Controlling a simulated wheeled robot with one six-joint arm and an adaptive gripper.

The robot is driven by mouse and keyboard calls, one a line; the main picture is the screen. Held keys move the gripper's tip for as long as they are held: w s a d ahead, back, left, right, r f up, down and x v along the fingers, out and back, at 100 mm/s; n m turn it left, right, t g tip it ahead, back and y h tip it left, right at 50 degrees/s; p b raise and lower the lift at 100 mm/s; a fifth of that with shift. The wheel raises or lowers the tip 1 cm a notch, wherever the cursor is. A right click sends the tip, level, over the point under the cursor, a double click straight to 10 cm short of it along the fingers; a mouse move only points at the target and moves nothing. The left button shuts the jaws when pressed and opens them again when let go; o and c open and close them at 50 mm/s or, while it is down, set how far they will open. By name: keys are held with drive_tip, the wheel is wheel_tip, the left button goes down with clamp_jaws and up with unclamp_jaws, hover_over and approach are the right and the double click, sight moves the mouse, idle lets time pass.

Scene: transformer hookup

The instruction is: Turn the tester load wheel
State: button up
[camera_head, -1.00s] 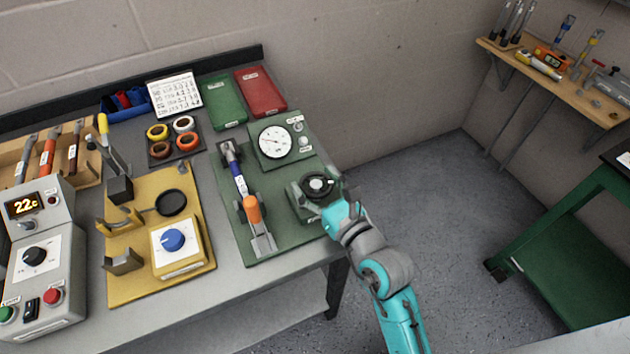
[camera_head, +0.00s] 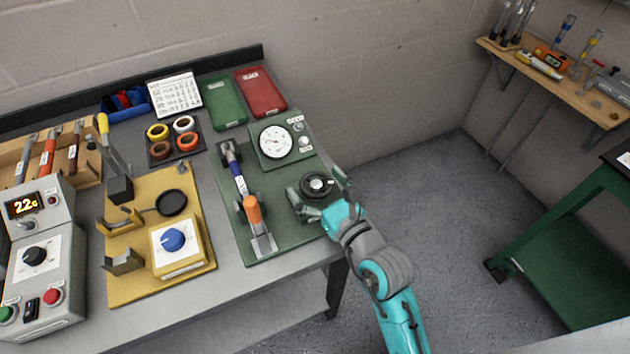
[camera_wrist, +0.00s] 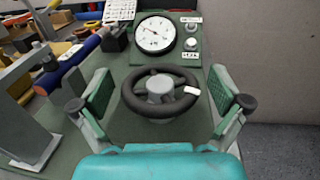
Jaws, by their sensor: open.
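The tester load wheel is a black spoked handwheel (camera_head: 317,185) with a grey hub, at the right of the green tester board (camera_head: 287,241). In the wrist view the wheel (camera_wrist: 161,92) sits in the middle and carries a white mark on its right rim. My gripper (camera_wrist: 165,95) is open, one finger on each side of the wheel, with gaps to the rim. In the head view my gripper (camera_head: 320,195) is at the wheel from the front right. The round white dial gauge (camera_head: 275,141) stands behind the wheel, its needle pointing to the upper left.
A blue and orange cable piece (camera_head: 244,195) lies in clamps left of the wheel. A yellow fixture with a blue knob (camera_head: 173,240) and a grey control box (camera_head: 38,258) stand further left. Open floor (camera_head: 430,215) lies to the right.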

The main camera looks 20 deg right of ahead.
sight(326, 197)
drive_tip(key=shift+s+d, duration=0.15)
drive_tip(key=shift+s, duration=1.05)
drive_tip(key=shift+s+d, duration=0.2)
drive_tip(key=shift+s, duration=1.05)
drive_tip(key=shift+s+d, duration=0.15)
drive_tip(key=shift+s, duration=1.05)
